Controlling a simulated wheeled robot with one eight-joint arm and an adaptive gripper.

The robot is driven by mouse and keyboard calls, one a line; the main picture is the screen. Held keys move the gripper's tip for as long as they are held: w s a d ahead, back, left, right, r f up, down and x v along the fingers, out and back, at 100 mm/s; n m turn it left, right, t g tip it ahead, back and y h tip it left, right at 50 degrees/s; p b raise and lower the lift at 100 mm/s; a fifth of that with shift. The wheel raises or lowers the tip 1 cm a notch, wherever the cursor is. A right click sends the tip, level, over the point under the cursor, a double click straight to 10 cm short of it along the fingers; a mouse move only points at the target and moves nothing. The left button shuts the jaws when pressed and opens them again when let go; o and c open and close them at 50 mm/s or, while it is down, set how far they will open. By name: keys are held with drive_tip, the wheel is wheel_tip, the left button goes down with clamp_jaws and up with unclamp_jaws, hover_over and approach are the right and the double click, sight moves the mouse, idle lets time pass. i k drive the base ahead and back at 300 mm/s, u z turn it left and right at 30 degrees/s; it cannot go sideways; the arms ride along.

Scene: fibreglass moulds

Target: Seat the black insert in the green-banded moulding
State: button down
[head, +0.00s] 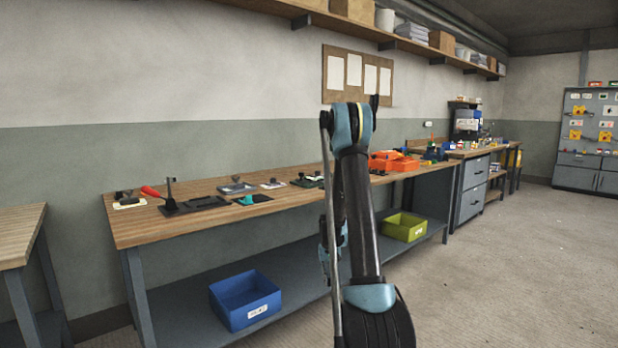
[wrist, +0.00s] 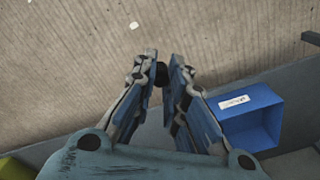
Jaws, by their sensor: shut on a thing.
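In the wrist view my gripper (wrist: 162,68) has its two fingers close together on a small black piece (wrist: 160,76), which looks like the black insert. Only a little of the piece shows between the fingertips; the fingers hide the rest. The gripper is in front of the bench, with bare floor beyond its tips. I cannot make out a green-banded moulding for sure. In the head view a small green part (head: 248,200) lies on a dark mat on the bench, but a band cannot be told at this size. My arm hides part of the bench.
The wooden bench (head: 140,226) carries a red-handled tool (head: 151,191), dark plates (head: 195,205) and orange bins (head: 393,162). On its lower shelf stand a blue bin (head: 245,299) and a yellow-green bin (head: 404,227). The floor (head: 520,260) at right is clear.

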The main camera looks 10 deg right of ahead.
sight(318, 175)
drive_tip(key=i, duration=0.9)
drive_tip(key=z, duration=0.1)
